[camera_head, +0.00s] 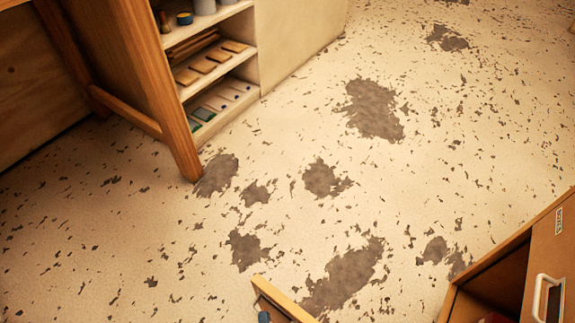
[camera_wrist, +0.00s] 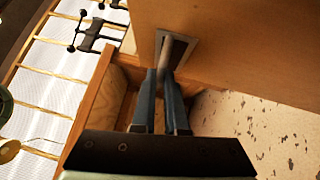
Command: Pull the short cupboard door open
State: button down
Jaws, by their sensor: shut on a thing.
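A light wooden cupboard door (camera_wrist: 245,45) fills the upper right of the wrist view. It has a pale recessed plate with a grey bar handle (camera_wrist: 165,58). My gripper (camera_wrist: 168,78) is shut on this handle, with its dark blue fingers on either side of the bar. The door stands away from the cupboard frame (camera_wrist: 92,105), and part of the cupboard's inside (camera_wrist: 122,88) shows to its left. In the head view, a wooden panel edge (camera_head: 285,300) with a small blue part beside it shows at the bottom; I cannot tell whether it is this door.
A wooden front with a white handle (camera_head: 541,298) stands at the lower right of the head view, beside an open compartment. Shelves (camera_head: 250,60) and a wooden table leg (camera_head: 165,90) stand at upper left. The stained floor (camera_head: 400,190) between is clear. Black clamps (camera_wrist: 95,35) lie on a surface.

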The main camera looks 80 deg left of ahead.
jog(key=shift+s+d, duration=0.1)
jog(key=shift+d, duration=0.1)
jog(key=c, duration=1)
grip_release()
jog(key=shift+o, duration=0.2)
